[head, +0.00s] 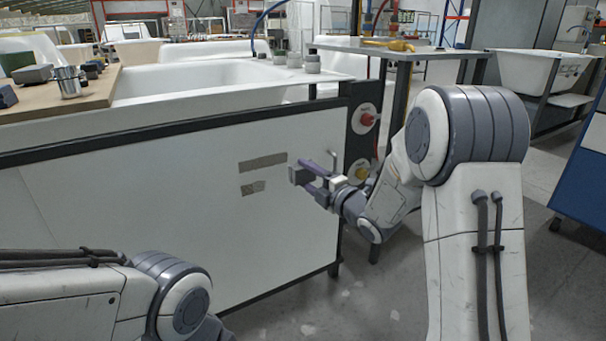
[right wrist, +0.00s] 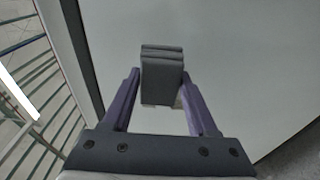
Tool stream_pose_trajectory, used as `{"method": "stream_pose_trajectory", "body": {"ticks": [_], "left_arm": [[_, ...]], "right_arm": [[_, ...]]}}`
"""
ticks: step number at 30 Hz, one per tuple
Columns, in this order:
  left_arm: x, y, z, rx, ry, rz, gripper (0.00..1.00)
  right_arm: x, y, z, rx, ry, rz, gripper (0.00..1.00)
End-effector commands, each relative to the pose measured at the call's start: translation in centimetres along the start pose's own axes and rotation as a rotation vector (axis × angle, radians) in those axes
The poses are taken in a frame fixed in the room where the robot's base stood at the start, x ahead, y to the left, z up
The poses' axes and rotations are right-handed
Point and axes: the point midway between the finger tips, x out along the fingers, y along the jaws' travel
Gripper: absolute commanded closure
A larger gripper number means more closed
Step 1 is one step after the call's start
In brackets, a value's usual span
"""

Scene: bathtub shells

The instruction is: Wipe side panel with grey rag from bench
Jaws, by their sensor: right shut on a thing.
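The white side panel (head: 150,205) of the tub stand fills the middle of the head view. Two grey-brown marks show on it, an upper one (head: 262,162) and a lower one (head: 252,188). My right gripper (head: 308,178) is in front of the panel, just right of these marks. Its purple fingers are shut on a folded dark grey rag (right wrist: 162,72), which also shows in the head view (head: 297,176). In the right wrist view the rag faces the pale panel (right wrist: 225,65); I cannot tell whether it touches. My left gripper is out of view.
A wooden bench top (head: 95,97) at upper left holds a metal cup (head: 68,82) and grey blocks (head: 33,74). A dark post with a red knob (head: 368,118) and a yellow knob (head: 361,173) stands at the panel's right edge. A grey table (head: 400,52) stands behind.

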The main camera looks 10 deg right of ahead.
Motion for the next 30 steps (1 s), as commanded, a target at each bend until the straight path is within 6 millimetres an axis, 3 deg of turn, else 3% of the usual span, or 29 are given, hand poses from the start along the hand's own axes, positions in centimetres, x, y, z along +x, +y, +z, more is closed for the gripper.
{"method": "stream_pose_trajectory", "body": {"ticks": [11,21,30], "left_arm": [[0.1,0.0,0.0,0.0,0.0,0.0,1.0],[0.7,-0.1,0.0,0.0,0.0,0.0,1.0],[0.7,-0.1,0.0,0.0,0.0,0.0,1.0]], "right_arm": [[-0.3,0.0,0.0,0.0,0.0,0.0,0.86],[-2.9,0.0,-0.3,0.0,-0.001,0.001,0.86],[-3.1,0.0,-0.4,0.0,0.0,0.0,0.86]]}}
